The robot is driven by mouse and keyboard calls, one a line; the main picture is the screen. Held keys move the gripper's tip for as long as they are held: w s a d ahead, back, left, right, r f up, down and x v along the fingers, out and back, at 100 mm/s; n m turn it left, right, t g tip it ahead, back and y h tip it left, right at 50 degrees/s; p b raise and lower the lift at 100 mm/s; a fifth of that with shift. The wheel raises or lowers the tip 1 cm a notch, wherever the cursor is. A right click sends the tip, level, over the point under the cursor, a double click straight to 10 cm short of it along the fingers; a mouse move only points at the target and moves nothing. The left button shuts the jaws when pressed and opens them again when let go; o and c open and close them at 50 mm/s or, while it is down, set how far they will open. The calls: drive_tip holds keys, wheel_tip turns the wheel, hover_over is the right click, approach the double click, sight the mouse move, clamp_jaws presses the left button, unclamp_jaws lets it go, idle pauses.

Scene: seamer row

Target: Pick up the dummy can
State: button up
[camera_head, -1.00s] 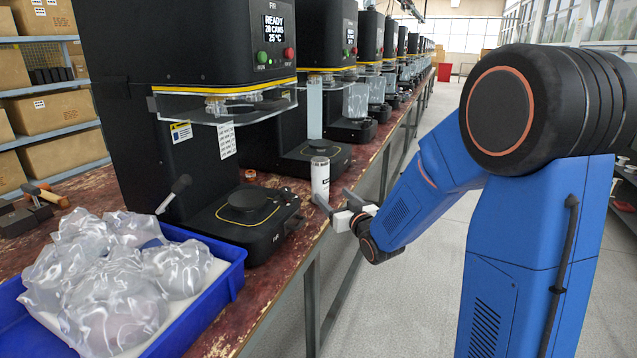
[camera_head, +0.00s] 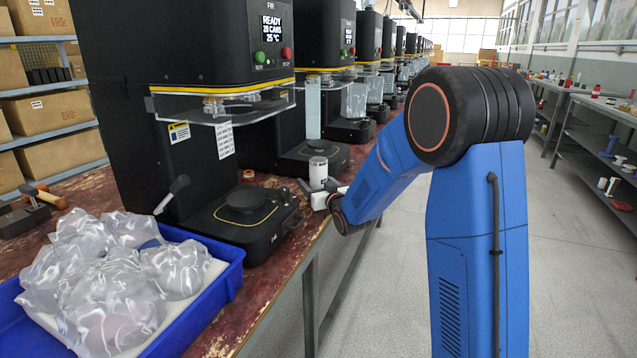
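The dummy can (camera_head: 318,171) is a small white cylinder with a silver top. It stands upright near the front edge of the worn red bench, to the right of the nearest seamer's base. My gripper (camera_head: 317,186) reaches in low from the right, with one dark finger on the left of the can and the other on its right. The fingers look open, with the can between them. The can's lower part is hidden behind the gripper, and I cannot tell whether the fingers touch it.
The nearest black seamer (camera_head: 180,70) has a round plate (camera_head: 246,201) and a lever (camera_head: 172,194). A blue tray (camera_head: 226,277) of clear plastic bags sits at front left. More seamers line the bench behind. The floor aisle (camera_head: 570,290) on the right is clear.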

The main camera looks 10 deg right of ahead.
drive_tip(key=shift+w+a, duration=0.1)
drive_tip(key=shift+w, duration=0.45)
drive_tip(key=c, duration=1.3)
drive_tip(key=shift+o, duration=0.2)
